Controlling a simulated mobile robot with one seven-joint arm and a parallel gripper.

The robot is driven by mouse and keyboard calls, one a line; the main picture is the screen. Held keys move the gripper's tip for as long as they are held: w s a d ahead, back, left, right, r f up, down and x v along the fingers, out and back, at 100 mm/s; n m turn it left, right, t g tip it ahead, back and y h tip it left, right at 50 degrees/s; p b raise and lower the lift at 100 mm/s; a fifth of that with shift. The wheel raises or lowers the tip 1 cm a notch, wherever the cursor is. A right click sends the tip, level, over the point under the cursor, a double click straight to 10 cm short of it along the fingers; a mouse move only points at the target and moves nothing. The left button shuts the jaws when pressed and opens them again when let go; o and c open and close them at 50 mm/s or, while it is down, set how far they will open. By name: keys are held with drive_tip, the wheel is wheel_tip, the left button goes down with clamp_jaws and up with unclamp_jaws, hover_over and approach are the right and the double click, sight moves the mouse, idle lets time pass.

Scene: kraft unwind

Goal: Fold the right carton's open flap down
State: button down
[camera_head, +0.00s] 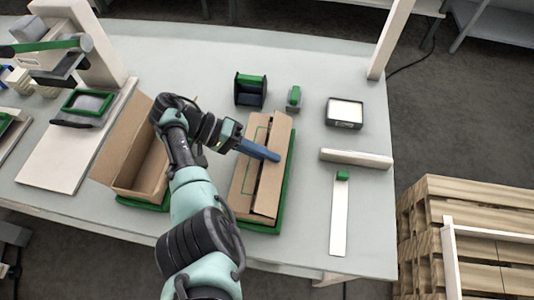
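The right carton (243,188) is a brown cardboard box in a green-edged holder (262,228) on the table. Its right flap (272,172) slants over the top, with a narrow dark gap along its left edge. My gripper (278,157) reaches in from the left across the upper part of this carton. Its blue fingers lie together as one bar, with no gap visible, at the right flap. Whether they touch the flap cannot be told. Nothing shows held between them.
An open carton (105,163) stands left, partly behind my arm. A black-and-green dispenser (250,90), a small green-grey item (294,97) and a black box with a white top (344,112) stand behind. A pale bar (356,158) and white strip (339,220) lie right.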

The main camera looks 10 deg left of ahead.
drive_tip(key=c, duration=1)
unclamp_jaws()
drive_tip(key=shift+c, duration=0.2)
